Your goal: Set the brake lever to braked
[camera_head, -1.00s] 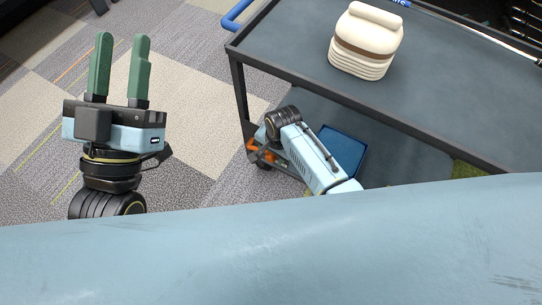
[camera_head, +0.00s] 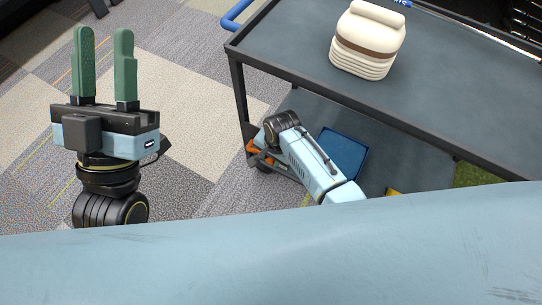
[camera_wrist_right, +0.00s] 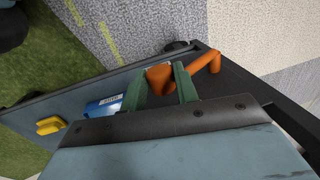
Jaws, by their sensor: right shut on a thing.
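The orange brake lever (camera_head: 258,155) sits low at the near left corner of the cart, mostly hidden by my right arm in the head view. In the right wrist view, a stubby orange part of the brake lever (camera_wrist_right: 158,77) lies between the green fingers of my right gripper (camera_wrist_right: 161,84), which is shut on it. A bent orange bar (camera_wrist_right: 207,63) shows just right of the fingers; I cannot tell how the two orange parts join. My left gripper (camera_head: 104,62) is raised over the carpet at the left, fingers apart and empty.
The dark cart's top shelf (camera_head: 450,90) carries a cream ribbed container (camera_head: 366,42). A blue flat object (camera_head: 343,152) and a yellow object (camera_head: 393,191) lie on the lower shelf. A blue handle (camera_head: 236,15) sticks out at upper left. Carpet left of the cart is clear.

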